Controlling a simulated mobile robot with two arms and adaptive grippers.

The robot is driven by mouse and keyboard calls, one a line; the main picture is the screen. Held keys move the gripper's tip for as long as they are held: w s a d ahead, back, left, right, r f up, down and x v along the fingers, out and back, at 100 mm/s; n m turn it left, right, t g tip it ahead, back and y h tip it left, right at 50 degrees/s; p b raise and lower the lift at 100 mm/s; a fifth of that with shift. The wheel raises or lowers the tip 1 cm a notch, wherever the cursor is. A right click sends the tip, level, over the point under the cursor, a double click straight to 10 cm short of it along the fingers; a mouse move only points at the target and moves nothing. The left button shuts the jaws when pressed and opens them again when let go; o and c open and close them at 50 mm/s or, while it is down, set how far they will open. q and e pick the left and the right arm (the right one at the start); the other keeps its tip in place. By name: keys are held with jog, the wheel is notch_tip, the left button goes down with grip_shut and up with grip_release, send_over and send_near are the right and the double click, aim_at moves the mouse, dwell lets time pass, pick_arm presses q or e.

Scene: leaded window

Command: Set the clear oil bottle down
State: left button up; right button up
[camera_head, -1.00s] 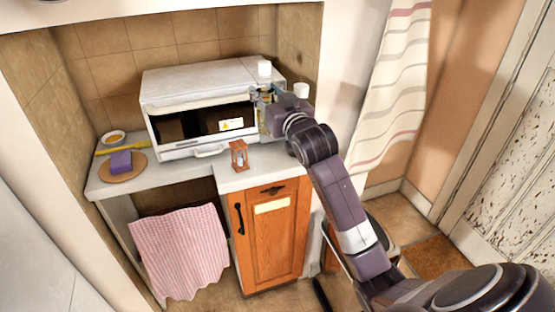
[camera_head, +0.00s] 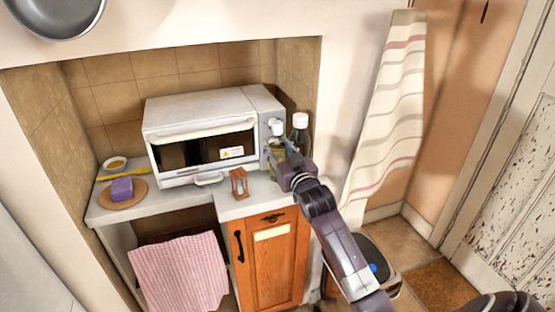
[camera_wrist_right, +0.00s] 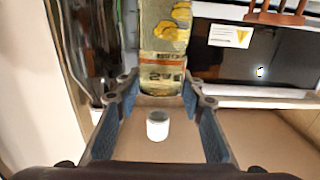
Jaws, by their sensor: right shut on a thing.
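The clear oil bottle (camera_head: 277,127) has a white cap and a yellowish body, and stands upright beside the oven's right end. My right gripper (camera_head: 287,157) is closed around it at the front. In the right wrist view, upside down, the bottle (camera_wrist_right: 164,42) shows its yellow fruit label, with the gripper's blue fingers (camera_wrist_right: 160,88) on both sides of it and the white cap nearer the camera. Whether its base touches the counter (camera_head: 240,206) is hidden. My left gripper is not in view.
A dark bottle with a white cap (camera_head: 300,122) stands just right of the oil bottle. The white toaster oven (camera_head: 165,118) is close on the left. A small wooden hourglass (camera_head: 239,183) stands at the front. A purple block (camera_head: 122,189) lies on a round board.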

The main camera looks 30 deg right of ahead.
jog(key=shift+f, duration=2.25)
jog(key=o, duration=1.1)
jog(key=shift+f, duration=0.1)
jog(key=shift+c, duration=0.2)
jog(key=shift+s, duration=0.1)
